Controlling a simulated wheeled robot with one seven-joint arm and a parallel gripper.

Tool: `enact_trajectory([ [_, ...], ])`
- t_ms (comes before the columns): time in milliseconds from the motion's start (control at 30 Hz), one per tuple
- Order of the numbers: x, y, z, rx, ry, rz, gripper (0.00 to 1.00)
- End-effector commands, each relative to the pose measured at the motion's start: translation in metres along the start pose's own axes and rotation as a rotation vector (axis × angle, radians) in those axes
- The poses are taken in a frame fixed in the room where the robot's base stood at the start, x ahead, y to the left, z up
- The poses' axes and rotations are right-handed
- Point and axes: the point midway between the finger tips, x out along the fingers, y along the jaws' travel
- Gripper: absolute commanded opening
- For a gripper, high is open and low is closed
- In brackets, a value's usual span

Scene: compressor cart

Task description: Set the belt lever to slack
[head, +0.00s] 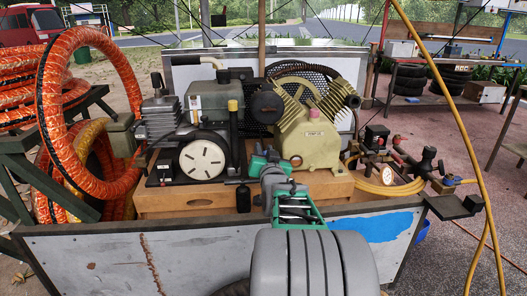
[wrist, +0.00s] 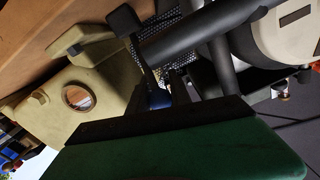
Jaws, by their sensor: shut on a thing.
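The belt lever (wrist: 148,68) shows in the wrist view as a dark bar with a wide black end, running down to a blue part between my fingertips. My gripper (wrist: 168,96) is shut on it there. In the head view my green gripper (head: 265,162) reaches in between the engine and the cream compressor block (head: 312,145), and it hides the lever. The compressor block, with its round sight glass, also lies left of the fingers in the wrist view (wrist: 98,85). I cannot read any lever position mark.
The engine (head: 208,110) with its white round cover stands left of my gripper. A dark mesh belt guard (head: 308,72) is behind. Hoses, a gauge and valves (head: 388,175) sit at the right. The cart's front wall (head: 110,262) is below my arm. Orange hose coils (head: 60,120) hang at the left.

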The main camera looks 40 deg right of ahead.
Motion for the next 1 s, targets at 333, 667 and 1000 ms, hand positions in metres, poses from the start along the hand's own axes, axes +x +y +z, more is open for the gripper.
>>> enact_trajectory([
  [333, -0.0001, -0.0006, 0.0002, 0.000, 0.000, -0.001, 0.00],
  [667, -0.0001, -0.0009, 0.0003, 0.001, -0.001, -0.002, 0.00],
  [1000, -0.0001, -0.0011, 0.0004, 0.001, -0.001, -0.002, 0.00],
])
